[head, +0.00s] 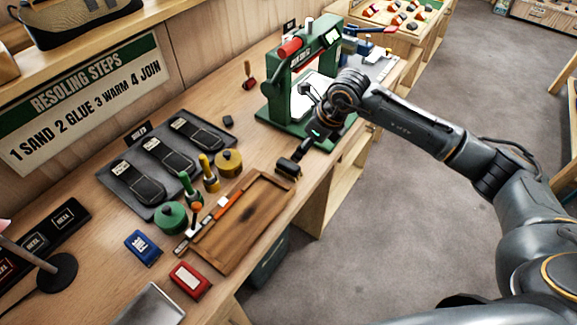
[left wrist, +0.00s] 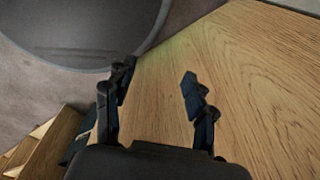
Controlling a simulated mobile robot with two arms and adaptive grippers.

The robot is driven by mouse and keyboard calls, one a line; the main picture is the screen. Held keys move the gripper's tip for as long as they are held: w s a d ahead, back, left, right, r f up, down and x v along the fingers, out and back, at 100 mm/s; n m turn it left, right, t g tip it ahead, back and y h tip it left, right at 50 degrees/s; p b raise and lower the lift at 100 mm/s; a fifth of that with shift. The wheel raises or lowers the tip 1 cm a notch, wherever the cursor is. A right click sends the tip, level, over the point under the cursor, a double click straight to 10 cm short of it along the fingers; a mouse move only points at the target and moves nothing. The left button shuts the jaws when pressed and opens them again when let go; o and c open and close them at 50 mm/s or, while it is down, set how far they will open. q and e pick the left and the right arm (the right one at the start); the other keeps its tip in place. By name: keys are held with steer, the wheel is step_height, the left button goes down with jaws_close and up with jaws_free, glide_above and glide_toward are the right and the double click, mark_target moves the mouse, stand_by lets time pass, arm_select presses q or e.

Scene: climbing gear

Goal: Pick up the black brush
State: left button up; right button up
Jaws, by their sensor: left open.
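A small black block with a brownish edge, which looks like the black brush (head: 288,168), lies at the far right corner of the wooden tray (head: 222,258) in the head view. My right gripper (head: 302,148) reaches in from the right and points down just behind it, close to it. I cannot tell whether they touch or whether its fingers are apart. My left gripper (left wrist: 158,78) shows in the left wrist view with its fingers apart and nothing between them, over bare wood. It is not visible in the head view. No brush shows in the left wrist view.
A green press (head: 268,113) stands behind my right gripper. The bench's front edge runs beside the tray.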

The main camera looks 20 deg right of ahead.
glide_above(290, 164)
steer(key=s+d, duration=0.1)
steer(key=d, duration=0.1)
steer(key=f+p, duration=0.1)
steer(key=f, duration=0.3)
steer(key=shift+s, duration=0.2)
steer(key=shift+a+f, duration=0.1)
steer(key=shift+f, duration=0.1)
steer(key=p+x, duration=0.1)
steer(key=x, duration=0.1)
steer(key=p+x, duration=0.1)
steer(key=x, duration=0.1)
steer(key=shift+a+f+p, duration=0.15)
steer(key=shift+a+p, duration=0.15)
steer(key=shift+a, duration=0.05)
steer(key=shift+f, duration=0.25)
steer(key=c, duration=1.2)
